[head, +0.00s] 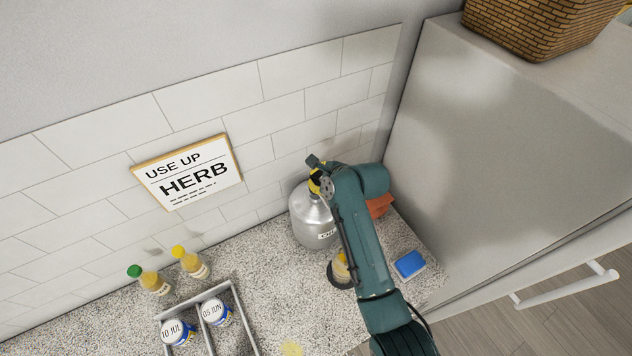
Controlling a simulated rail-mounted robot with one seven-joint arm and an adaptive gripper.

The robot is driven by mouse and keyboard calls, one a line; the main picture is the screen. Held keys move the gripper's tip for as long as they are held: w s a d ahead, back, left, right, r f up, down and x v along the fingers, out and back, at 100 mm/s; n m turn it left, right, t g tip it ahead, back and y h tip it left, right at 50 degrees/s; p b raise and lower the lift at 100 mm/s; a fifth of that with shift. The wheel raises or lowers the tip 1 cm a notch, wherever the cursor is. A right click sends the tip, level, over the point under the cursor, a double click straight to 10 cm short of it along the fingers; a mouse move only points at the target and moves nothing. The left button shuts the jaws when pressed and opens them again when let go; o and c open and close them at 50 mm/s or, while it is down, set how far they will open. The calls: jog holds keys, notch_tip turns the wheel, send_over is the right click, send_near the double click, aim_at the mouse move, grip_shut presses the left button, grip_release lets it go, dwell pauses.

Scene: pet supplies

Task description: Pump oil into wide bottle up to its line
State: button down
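The silver oil container (308,218), partly lettered "OIL", stands at the back of the counter with a yellow pump part (315,186) at its top. My gripper (317,163) is over the pump head; whether it touches the pump, and whether its fingers are open or shut, cannot be made out. A small bottle with yellowish content (341,267) stands on a dark round base (334,280) in front of the container. My arm hides much of this bottle, so its line and fill level do not show.
Two small bottles with green (135,271) and yellow (179,251) caps stand at left. A divided tray (243,318) holds dated jars. A blue sponge-like block (409,264) and an orange-brown item (379,206) lie right of my arm. A "USE UP HERB" sign (188,172) hangs behind.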

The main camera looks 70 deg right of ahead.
jog(key=shift+s+r+p, duration=0.1)
jog(key=shift+r+p, duration=1.1)
jog(key=shift+p, duration=0.1)
notch_tip(320, 180, up, 5)
jog(key=p, duration=0.5)
